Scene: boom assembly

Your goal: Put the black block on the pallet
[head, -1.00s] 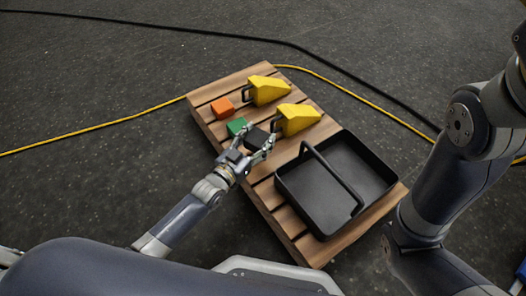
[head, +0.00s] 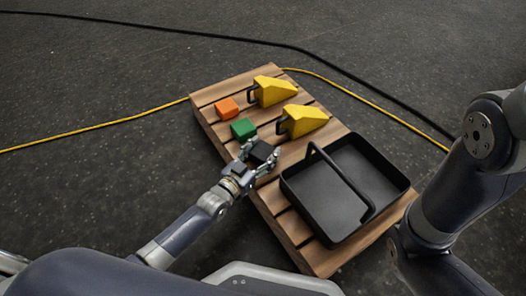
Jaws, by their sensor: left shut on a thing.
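The black block (head: 262,152) is between the fingers of my left gripper (head: 260,158), which is shut on it. The gripper and block are over the left edge of the wooden pallet (head: 290,226), just in front of the green block. I cannot tell whether the black block touches the slats. My right arm shows at the right, but its gripper is not in view.
On the pallet are an orange block (head: 227,108), a green block (head: 243,128), two yellow wedge-shaped pieces with black handles (head: 273,91) (head: 303,121), and a black handled tray (head: 385,219). Yellow (head: 95,126) and black (head: 200,32) cables cross the dark floor.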

